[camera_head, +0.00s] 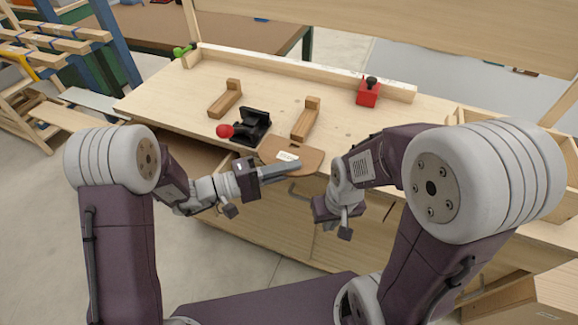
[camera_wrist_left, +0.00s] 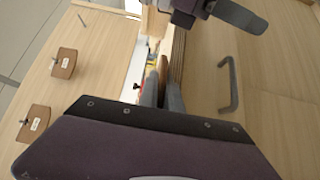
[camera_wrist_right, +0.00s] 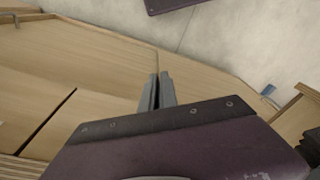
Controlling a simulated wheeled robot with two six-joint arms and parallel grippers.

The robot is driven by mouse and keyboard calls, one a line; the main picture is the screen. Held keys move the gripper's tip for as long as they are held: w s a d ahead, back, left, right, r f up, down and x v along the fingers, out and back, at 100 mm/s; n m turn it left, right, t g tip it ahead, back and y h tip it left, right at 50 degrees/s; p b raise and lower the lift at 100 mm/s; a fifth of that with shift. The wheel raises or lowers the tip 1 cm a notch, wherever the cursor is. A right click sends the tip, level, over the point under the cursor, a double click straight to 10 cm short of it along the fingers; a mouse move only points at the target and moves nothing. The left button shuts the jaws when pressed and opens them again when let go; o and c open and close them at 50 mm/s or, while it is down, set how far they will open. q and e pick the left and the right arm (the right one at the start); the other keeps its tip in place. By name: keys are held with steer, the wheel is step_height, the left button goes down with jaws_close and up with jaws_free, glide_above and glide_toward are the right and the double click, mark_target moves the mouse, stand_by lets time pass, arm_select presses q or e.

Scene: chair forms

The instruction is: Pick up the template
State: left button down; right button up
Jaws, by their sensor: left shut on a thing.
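The template is a thin brown board (camera_head: 305,160) with rounded corners and a small white label. In the head view it is at the front edge of the workbench. My left gripper (camera_head: 291,165) is shut on it, the fingers partly covering its lower side. In the left wrist view the template (camera_wrist_left: 164,66) shows almost edge-on between the fingertips (camera_wrist_left: 163,85). I cannot tell whether it touches the bench. My right gripper (camera_wrist_right: 159,80) is empty, its fingers close together, in front of the bench and lower than the left one.
Two labelled brown plates (camera_wrist_left: 65,62) (camera_wrist_left: 33,122) and a handle (camera_wrist_left: 229,85) show in the left wrist view.

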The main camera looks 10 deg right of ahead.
mark_target(289, 160)
arm_select(q)
step_height(289, 160, up, 3)
steer(key=shift+r+p, duration=0.15)
steer(key=shift+p, duration=0.25)
steer(key=s+d+r, duration=0.4)
steer(key=d+r, duration=0.3)
steer(key=d, duration=0.4)
steer(key=shift+s+p, duration=0.2)
steer(key=shift+p, duration=0.2)
